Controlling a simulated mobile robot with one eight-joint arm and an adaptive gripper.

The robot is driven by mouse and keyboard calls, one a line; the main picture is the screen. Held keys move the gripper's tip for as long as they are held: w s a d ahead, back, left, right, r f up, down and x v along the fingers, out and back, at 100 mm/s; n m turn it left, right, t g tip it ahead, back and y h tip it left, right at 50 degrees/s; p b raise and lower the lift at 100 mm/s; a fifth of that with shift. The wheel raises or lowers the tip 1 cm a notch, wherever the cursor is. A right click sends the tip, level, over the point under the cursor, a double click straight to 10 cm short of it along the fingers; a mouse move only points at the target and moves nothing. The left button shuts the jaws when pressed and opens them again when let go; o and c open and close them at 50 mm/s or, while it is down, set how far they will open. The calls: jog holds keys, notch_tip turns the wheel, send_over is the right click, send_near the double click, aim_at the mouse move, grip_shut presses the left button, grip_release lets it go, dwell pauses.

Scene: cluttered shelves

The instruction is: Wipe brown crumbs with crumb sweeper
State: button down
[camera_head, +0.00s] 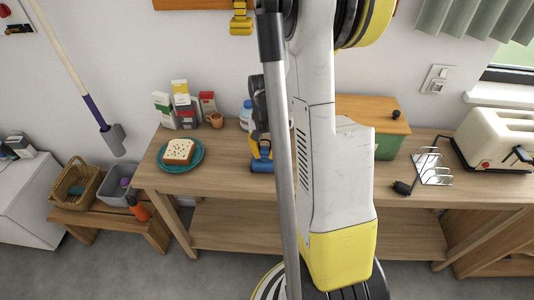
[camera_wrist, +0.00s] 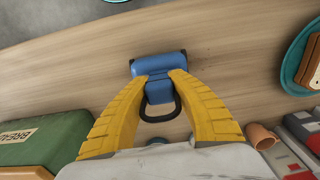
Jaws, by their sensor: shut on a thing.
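The blue crumb sweeper (camera_wrist: 158,66) with a dark loop handle is between the yellow fingertips of my gripper (camera_wrist: 160,80) in the wrist view. My gripper is shut on it, low over the wooden table (camera_wrist: 225,50). In the head view the blue sweeper (camera_head: 261,166) shows at the table's left-middle part, just left of my arm. I cannot tell whether it touches the table top.
A teal plate (camera_head: 166,165) with bread is left of the sweeper. Cartons (camera_head: 181,94) and a small brown pot (camera_head: 216,120) stand behind it. A green bread box (camera_head: 388,146), a wire rack (camera_head: 432,168) and a toaster (camera_head: 495,140) are on the right. The table's front middle is clear.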

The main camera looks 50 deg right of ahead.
aim_at(267, 140)
jog(key=shift+w+a+b, duration=0.25)
jog(key=shift+w+a, duration=1.4)
jog(key=shift+w, duration=0.25)
jog(key=shift+w+a+b, duration=0.2)
jog(key=shift+w+a, duration=1.4)
jog(key=shift+w, duration=0.3)
jog(key=shift+s+d+f+b, duration=0.1)
jog(key=shift+s+d+b, duration=0.1)
jog(key=shift+s+d, duration=1.25)
jog(key=shift+s+d+b, duration=0.2)
jog(key=shift+s+d, duration=0.9)
jog(key=shift+s, duration=0.5)
jog(key=shift+s+d, duration=0.95)
jog(key=shift+s, duration=0.15)
notch_tip(267, 140, up, 7)
jog(key=p, duration=0.5)
